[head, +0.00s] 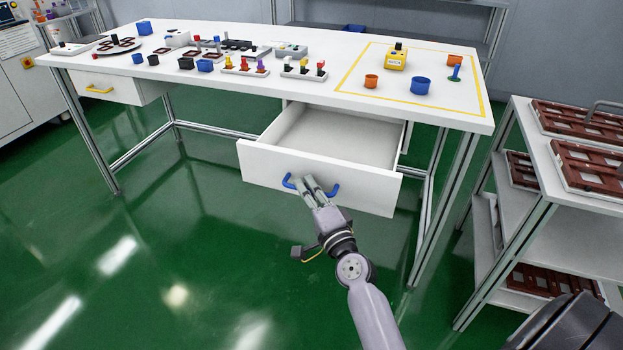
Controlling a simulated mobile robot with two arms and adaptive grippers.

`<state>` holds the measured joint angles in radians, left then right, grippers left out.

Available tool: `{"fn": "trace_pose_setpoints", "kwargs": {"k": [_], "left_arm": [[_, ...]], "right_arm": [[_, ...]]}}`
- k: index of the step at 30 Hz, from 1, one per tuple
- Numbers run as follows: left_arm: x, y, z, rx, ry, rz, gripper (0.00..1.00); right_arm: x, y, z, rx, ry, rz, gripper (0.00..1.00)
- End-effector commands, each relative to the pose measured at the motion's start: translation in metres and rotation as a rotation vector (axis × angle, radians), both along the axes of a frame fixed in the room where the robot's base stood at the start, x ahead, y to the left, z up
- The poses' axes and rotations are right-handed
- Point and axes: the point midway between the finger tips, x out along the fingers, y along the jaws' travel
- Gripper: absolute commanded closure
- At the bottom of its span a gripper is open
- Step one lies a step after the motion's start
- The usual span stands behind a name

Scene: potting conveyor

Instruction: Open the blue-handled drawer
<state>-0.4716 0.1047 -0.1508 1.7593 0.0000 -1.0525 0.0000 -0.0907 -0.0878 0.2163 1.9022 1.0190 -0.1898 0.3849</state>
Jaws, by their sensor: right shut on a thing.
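The drawer (265,165) with the blue handle (289,181) hangs under the right half of the white table. It stands pulled out, and its inside shows empty. My right gripper (308,185) is shut on the blue handle at the drawer front. Its fingers hide the middle of the handle, and both blue ends show beside them. My left gripper is not in view.
The white table (190,40) holds small coloured parts and a yellow-outlined area. A yellow-handled drawer (110,88) at the left is shut. A shelf rack (510,180) with brown trays stands close on the right. The green floor (180,230) before the table is clear.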

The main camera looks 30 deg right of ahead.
Motion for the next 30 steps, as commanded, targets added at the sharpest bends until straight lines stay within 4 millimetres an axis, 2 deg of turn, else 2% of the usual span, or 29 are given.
{"fn": "trace_pose_setpoints", "kwargs": {"k": [12, 13, 22, 30], "left_arm": [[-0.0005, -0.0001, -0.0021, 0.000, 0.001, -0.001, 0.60], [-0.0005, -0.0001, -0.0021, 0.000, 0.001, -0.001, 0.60], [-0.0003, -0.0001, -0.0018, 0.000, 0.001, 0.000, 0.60], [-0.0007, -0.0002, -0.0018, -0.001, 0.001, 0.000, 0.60]], "right_arm": [[-0.0022, 0.0016, -0.0014, -0.005, 0.002, -0.002, 1.00], [-0.0022, 0.0016, -0.0014, -0.005, 0.003, -0.002, 0.91], [-0.0020, 0.0019, -0.0007, -0.002, 0.001, 0.000, 0.71], [-0.0020, 0.0021, -0.0003, -0.001, 0.000, 0.000, 0.70]]}}
